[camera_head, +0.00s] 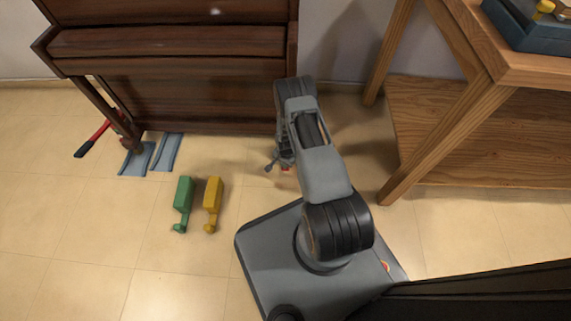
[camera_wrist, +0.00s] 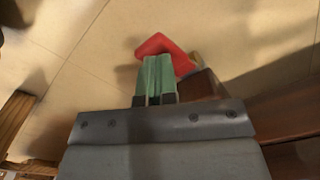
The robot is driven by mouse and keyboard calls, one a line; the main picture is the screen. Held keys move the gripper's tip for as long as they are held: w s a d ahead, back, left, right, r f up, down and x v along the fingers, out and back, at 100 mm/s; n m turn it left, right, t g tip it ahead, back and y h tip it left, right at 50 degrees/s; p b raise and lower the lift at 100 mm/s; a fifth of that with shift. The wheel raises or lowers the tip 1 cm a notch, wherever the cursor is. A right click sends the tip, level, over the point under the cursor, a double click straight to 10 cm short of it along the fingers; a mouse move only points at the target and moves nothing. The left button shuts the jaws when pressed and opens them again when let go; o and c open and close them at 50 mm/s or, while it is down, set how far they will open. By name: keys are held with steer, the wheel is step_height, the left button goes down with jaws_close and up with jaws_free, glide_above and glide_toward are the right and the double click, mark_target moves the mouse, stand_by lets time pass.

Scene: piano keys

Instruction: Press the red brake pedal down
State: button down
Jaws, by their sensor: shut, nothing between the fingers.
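The red pedal (camera_wrist: 163,44) shows in the wrist view just beyond and around the tips of my gripper, with a dark brown part behind it at the right. My gripper (camera_wrist: 157,60) has two green fingers pressed side by side with nothing between them. The fingers overlap the red pedal in the picture, and I cannot tell whether they touch it. In the head view my gripper (camera_head: 271,165) is low near the floor, in front of the piano's right end. Only a small bit of red shows there; my arm hides the rest.
A green pedal-like block (camera_head: 184,194) and a yellow one (camera_head: 213,194) stand on the floor to the left. The dark wooden piano (camera_head: 180,100) is behind. Blue strips (camera_head: 165,152) and a red-handled bar (camera_head: 92,138) lie left. A wooden table (camera_head: 450,100) stands right.

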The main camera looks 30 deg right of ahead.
steer(key=shift+f+b, duration=0.85)
steer(key=shift+f, duration=0.55)
step_height(320, 180, up, 9)
steer(key=p, duration=0.6)
steer(key=shift+r+p, duration=0.1)
steer(key=shift+p, duration=0.25)
steer(key=w+a+r+n+t+p, duration=0.2)
steer(key=r+p, duration=0.6)
steer(key=r, duration=1.5)
steer(key=w+a+r+n+p, duration=0.2)
steer(key=r+p, duration=0.7)
steer(key=r, duration=1.4)
steer(key=s+a+r+n+p, duration=0.2)
steer(key=s+r+p, duration=0.4)
steer(key=r, duration=0.6)
steer(key=s+a+r+n+t+p, duration=0.1)
steer(key=s+r+n+p, duration=0.2)
steer(key=r, duration=0.9)
steer(key=s+a+r+n+p, duration=0.2)
steer(key=s+r+n+p, duration=0.1)
steer(key=s+r+p, duration=0.6)
step_height(320, 180, up, 4)
steer(key=shift+s+a+r+t, duration=0.1)
steer(key=shift+s+a+t, duration=0.25)
steer(key=shift+s, duration=0.75)
